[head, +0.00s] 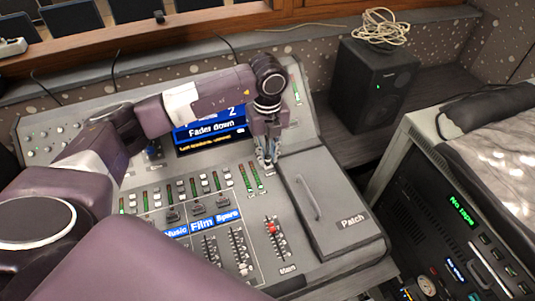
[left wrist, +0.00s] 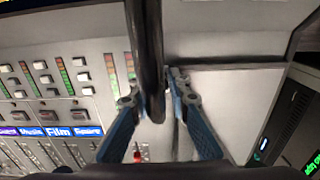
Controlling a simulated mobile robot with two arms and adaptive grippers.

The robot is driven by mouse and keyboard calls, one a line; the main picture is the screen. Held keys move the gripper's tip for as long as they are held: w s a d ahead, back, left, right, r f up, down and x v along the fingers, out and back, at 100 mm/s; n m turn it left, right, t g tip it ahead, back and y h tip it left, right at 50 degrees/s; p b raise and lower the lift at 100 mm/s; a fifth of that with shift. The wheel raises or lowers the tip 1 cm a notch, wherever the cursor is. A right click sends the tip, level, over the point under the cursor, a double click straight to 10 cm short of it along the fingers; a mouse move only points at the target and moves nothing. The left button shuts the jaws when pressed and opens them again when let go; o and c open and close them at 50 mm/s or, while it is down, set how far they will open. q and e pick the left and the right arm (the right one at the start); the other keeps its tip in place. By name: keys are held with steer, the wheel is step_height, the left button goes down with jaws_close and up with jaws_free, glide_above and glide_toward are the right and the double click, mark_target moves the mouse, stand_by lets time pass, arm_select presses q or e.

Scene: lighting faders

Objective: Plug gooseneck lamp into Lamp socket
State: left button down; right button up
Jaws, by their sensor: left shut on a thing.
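My left gripper (head: 267,161) points down over the mixing console (head: 285,140), just left of the Patch lid's upper corner. In the left wrist view its two blue fingers (left wrist: 152,100) are shut on a dark tube, the gooseneck lamp (left wrist: 150,55). The tube runs from the top edge of that view down between the fingertips. Its lower end shows near the tips, above the console; I cannot tell whether it touches the panel. In the head view the lamp cannot be told apart from the gripper. I cannot make out the Lamp socket. My right gripper is not in view.
The Patch lid (head: 330,205) with its handle is right of the gripper. The faders (head: 238,250) and the screen reading "Fader down" (head: 210,130) are to the left. A black speaker (head: 370,88) with coiled cable stands behind. A rack reading "No tape" (head: 445,215) is at right.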

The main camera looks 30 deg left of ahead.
arm_select(q)
steer(key=shift+s+f, duration=0.15)
steer(key=shift+f, duration=0.1)
stand_by(0.9)
steer(key=c, duration=1.7)
jaws_free()
steer(key=shift+c, duration=0.2)
step_height(320, 180, up, 12)
steer(key=shift+f, duration=0.1)
